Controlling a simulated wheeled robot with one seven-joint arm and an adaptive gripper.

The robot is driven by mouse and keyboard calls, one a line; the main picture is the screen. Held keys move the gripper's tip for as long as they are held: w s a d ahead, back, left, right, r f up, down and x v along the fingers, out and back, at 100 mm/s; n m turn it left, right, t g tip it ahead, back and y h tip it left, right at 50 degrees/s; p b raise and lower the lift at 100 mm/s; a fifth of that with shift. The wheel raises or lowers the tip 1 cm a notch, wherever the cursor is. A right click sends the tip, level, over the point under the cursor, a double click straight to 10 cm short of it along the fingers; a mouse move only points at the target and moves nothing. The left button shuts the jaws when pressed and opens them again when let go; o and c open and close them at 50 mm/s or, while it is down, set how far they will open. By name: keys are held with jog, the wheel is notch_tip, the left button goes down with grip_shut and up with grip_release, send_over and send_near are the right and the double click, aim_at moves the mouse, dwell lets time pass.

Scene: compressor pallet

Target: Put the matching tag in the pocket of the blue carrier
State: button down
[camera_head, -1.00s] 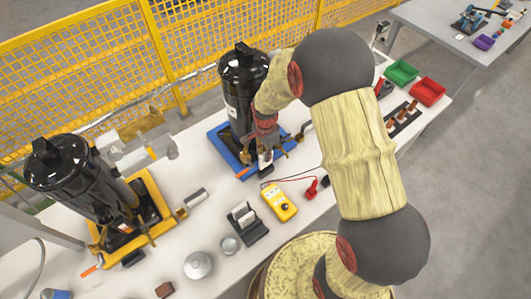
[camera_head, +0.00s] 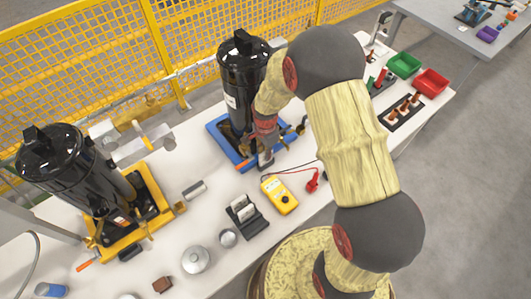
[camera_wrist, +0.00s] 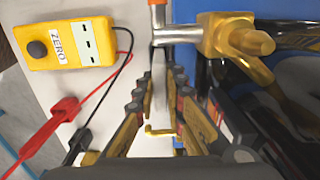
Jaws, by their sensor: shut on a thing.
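The blue carrier (camera_head: 216,137) stands on the white table and bears a black compressor (camera_head: 238,85). My gripper (camera_head: 264,153) is low at the carrier's front right corner. In the wrist view my gripper (camera_wrist: 160,82) is shut on a thin, pale, edge-on piece (camera_wrist: 158,72), which looks like a tag; its face and markings cannot be read. The carrier's blue edge (camera_wrist: 202,72) is just right of the fingers. I cannot make out the pocket or whether the tag touches it. A black stand (camera_head: 248,228) with pale tags stands nearer the front.
A yellow meter (camera_head: 280,195), marked ZERO in the wrist view (camera_wrist: 65,45), lies beside my gripper with red and black leads. A brass fitting (camera_wrist: 238,38) is close to the fingers. A yellow carrier (camera_head: 160,200) with another compressor is at left. Green (camera_head: 403,65) and red bins (camera_head: 431,81) are at right.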

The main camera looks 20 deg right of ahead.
jog(key=shift+f+b, duration=0.35)
jog(key=shift+f, duration=0.25)
dwell(0.3)
jog(key=c, duration=1.8)
grip_release()
jog(key=shift+o, duration=0.2)
jog(key=shift+c, duration=1.2)
jog(key=shift+c, duration=0.7)
jog(key=shift+r, duration=0.2)
jog(key=shift+r+p, duration=2.5)
jog(key=shift+r, duration=0.9)
